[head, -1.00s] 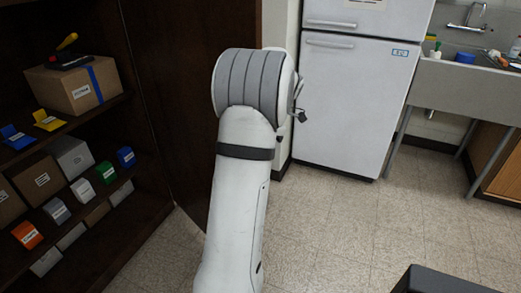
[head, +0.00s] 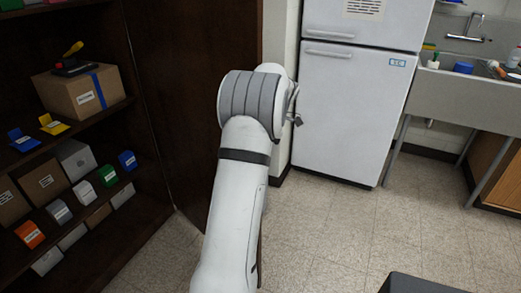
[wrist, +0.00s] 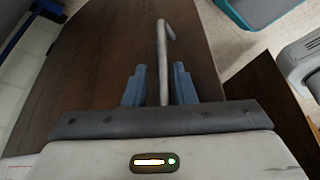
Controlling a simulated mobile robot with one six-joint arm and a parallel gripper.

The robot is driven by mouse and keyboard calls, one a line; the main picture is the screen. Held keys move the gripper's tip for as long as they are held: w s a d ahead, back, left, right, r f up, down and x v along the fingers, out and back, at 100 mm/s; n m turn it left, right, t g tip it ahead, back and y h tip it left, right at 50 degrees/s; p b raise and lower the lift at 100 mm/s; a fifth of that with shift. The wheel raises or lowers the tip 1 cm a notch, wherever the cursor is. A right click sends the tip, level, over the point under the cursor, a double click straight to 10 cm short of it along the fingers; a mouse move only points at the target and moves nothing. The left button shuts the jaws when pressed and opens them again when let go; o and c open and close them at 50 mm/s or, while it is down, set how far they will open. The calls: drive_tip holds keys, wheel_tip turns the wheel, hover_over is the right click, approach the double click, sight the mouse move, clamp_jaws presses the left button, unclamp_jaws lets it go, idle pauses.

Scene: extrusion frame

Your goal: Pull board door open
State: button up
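The board door (head: 190,90) is a tall dark brown panel in the head view, standing beside the shelf unit, partly hidden by my arm. In the wrist view a dark brown wooden panel (wrist: 95,60) fills the middle, with a thin metal bar handle (wrist: 162,50) in front of it. My gripper (wrist: 159,75) has two blue fingers, one on each side of the bar. Small gaps show between the bar and both fingers, so it looks open around the bar.
A brown shelf unit (head: 118,107) with boxes and small bins stands at left. A white fridge (head: 350,110) is right of my arm, with a grey sink (head: 455,95) further right.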

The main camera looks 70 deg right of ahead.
drive_tip(key=shift+o, duration=0.7)
drive_tip(key=shift+s, duration=0.15)
drive_tip(key=v, duration=0.7)
drive_tip(key=shift+r+p, duration=0.3)
drive_tip(key=shift+p, duration=0.15)
drive_tip(key=shift+s+d, duration=0.1)
drive_tip(key=shift+s, duration=0.15)
